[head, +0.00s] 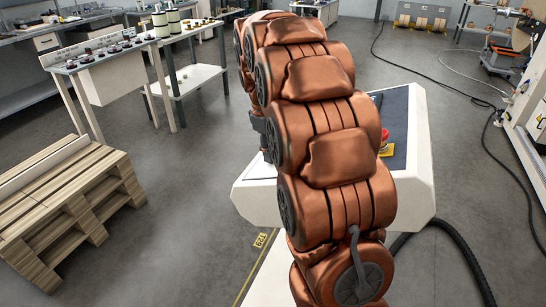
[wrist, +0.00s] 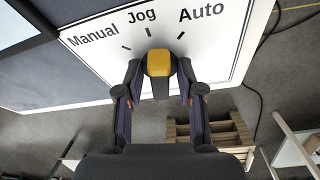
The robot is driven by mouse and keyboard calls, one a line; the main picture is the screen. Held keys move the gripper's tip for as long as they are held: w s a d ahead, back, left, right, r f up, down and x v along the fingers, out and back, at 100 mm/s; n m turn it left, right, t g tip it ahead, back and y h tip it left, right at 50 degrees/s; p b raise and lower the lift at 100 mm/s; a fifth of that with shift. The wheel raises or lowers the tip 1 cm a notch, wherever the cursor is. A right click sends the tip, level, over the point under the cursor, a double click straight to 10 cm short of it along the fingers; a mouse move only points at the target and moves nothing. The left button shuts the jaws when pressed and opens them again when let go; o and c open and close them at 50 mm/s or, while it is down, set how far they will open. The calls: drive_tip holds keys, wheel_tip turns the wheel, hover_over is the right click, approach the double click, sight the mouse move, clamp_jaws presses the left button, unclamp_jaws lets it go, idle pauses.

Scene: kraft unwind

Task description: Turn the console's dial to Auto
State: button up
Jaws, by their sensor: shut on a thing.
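In the wrist view the console's white panel (wrist: 215,52) carries the words Manual, Jog and Auto from left to right, each with a short black tick below it. The dial (wrist: 158,57), with a yellow face, sits below these ticks. My gripper (wrist: 159,68) is shut on the dial, one finger on each side. I cannot tell for sure which mark the dial points to. In the head view the white console (head: 418,165) with a dark top stands behind my arm. My arm hides the dial and my gripper there.
A red button (head: 384,136) is on the console's top. A wooden pallet stack (head: 75,200) stands at the left, with workbenches (head: 110,75) behind it. A black cable (head: 430,75) runs over the floor at the right. Floor between the pallets and console is clear.

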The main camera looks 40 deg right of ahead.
drive_tip(key=m+h+b, duration=0.1)
drive_tip(key=m, duration=0.2)
drive_tip(key=m+b, duration=0.2)
drive_tip(key=shift+a+m+h+b, duration=0.1)
drive_tip(key=shift+m+h+b, duration=0.2)
drive_tip(key=shift+m+h, duration=0.1)
idle(0.4)
drive_tip(key=o, duration=0.8)
drive_tip(key=shift+v, duration=5.95)
drive_tip(key=shift+s+a, duration=0.1)
